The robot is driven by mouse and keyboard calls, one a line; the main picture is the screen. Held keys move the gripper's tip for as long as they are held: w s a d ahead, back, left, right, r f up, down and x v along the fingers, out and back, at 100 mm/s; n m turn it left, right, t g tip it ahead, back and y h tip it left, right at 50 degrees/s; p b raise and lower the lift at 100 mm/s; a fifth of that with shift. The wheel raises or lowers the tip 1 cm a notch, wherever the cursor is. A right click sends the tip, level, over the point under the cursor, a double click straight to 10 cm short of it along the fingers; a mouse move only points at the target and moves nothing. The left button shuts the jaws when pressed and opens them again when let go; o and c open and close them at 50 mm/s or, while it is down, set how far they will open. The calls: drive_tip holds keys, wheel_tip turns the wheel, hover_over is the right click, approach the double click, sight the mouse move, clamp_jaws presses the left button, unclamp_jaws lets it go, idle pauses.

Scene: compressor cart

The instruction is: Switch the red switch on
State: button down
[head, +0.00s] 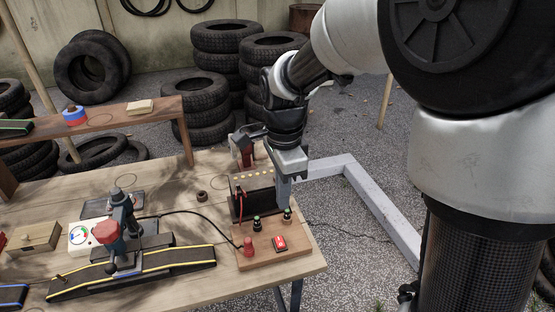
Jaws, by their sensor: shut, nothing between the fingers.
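The red switch (279,243) is a small red rocker on a wooden board (262,257) at the table's front right corner. Its lettering and the tilt of its rocker are too small to read. My gripper (284,203) points down, shut and empty. It is beside the right end of a black box and behind the red switch, apart from it.
The black box (244,206) with a row of yellowish dots has a red clamp on it. A red knob (248,246) stands left of the switch. Bare tabletop lies in front.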

sight(281, 244)
drive_tip(key=shift+a+f, duration=0.1)
drive_tip(key=shift+f, duration=0.1)
drive_tip(key=shift+f, duration=0.1)
wheel_tip(281, 244, down, 14)
drive_tip(key=b, duration=0.3)
idle(0.5)
